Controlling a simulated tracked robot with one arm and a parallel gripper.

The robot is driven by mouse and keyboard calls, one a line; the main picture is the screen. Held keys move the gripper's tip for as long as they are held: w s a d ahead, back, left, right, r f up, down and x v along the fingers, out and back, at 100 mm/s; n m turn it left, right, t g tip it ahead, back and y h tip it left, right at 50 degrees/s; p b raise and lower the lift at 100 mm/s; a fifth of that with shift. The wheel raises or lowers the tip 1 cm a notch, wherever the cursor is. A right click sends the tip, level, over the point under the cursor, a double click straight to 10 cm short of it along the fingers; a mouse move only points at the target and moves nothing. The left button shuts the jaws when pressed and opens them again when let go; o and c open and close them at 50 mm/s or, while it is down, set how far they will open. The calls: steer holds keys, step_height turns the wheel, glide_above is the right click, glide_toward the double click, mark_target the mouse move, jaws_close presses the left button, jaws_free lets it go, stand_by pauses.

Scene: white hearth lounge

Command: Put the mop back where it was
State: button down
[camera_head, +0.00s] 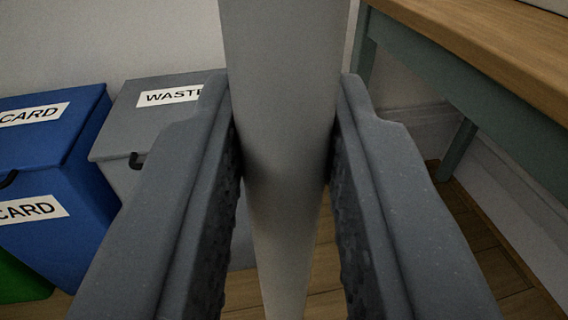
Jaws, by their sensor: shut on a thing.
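My gripper (285,165) fills the middle of the view, with one dark grey finger on each side. It is shut on a thick pale grey pole, which I take to be the mop's handle (283,70). The pole runs from the top edge of the view down between the fingers and narrows toward the floor. The mop's head and the top end of the handle are out of view.
A blue bin (62,165) marked CARD and a grey bin (135,120) marked WASTE stand at left by the wall. Part of a green bin (18,280) shows lower left. A wood-topped table (490,45) with grey-green legs stands at right. Wooden floor (485,235) shows beneath it.

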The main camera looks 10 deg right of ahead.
steer(key=c, duration=1.3)
jaws_free()
steer(key=shift+s, duration=0.1)
steer(key=p+v, duration=0.2)
steer(key=v, duration=0.9)
steer(key=shift+s, duration=0.45)
